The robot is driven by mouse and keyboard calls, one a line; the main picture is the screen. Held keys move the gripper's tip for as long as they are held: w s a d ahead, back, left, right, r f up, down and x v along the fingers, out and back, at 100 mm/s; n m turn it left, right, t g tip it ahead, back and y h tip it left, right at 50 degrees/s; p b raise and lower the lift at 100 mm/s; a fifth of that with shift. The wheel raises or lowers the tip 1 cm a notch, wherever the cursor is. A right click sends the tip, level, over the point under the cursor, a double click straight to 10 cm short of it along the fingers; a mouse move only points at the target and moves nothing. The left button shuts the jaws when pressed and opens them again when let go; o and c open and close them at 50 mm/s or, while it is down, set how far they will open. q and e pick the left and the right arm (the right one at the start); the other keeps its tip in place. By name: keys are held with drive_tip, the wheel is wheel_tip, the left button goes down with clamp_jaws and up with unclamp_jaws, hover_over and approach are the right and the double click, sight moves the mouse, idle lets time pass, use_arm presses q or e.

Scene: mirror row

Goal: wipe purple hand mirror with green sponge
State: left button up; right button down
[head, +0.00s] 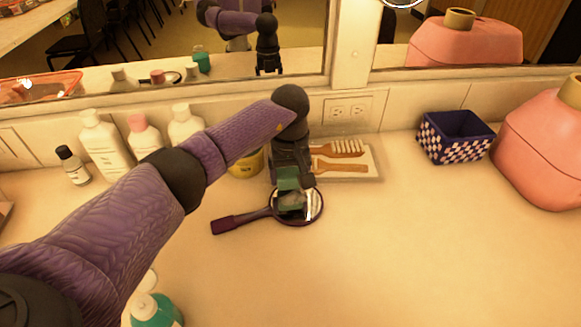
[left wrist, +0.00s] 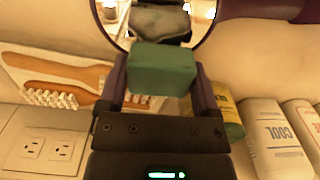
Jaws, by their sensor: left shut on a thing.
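The purple hand mirror (head: 312,214) lies on the counter in the head view, its round glass to the right and its handle pointing left. In the left wrist view its rim and glass (left wrist: 202,22) show at the top. My left gripper (head: 289,180) points down over the mirror's glass and is shut on the green sponge (left wrist: 163,70). The sponge also shows in the head view (head: 289,186), at the glass. I cannot tell whether it touches the glass. My right gripper is not in view.
A tray (head: 366,161) with wooden brushes (head: 339,148) sits just behind the mirror. Several bottles (head: 101,143) and a yellow container (head: 247,164) stand at the back left. A checkered basket (head: 453,139) and a pink jug (head: 541,151) are at the right. The front right counter is clear.

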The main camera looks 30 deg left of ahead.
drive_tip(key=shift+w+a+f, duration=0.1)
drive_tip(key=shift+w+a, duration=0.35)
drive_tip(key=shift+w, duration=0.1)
use_arm(q)
drive_tip(key=shift+f, duration=0.15)
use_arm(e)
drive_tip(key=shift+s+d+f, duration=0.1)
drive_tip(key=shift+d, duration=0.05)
use_arm(q)
drive_tip(key=shift+f+b, duration=0.35)
drive_tip(key=shift+f, duration=0.15)
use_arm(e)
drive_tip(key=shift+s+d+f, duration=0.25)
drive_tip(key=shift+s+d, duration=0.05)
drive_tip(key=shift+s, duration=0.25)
use_arm(q)
drive_tip(key=shift+f, duration=0.1)
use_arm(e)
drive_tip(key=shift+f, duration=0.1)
use_arm(q)
drive_tip(key=shift+f, duration=0.1)
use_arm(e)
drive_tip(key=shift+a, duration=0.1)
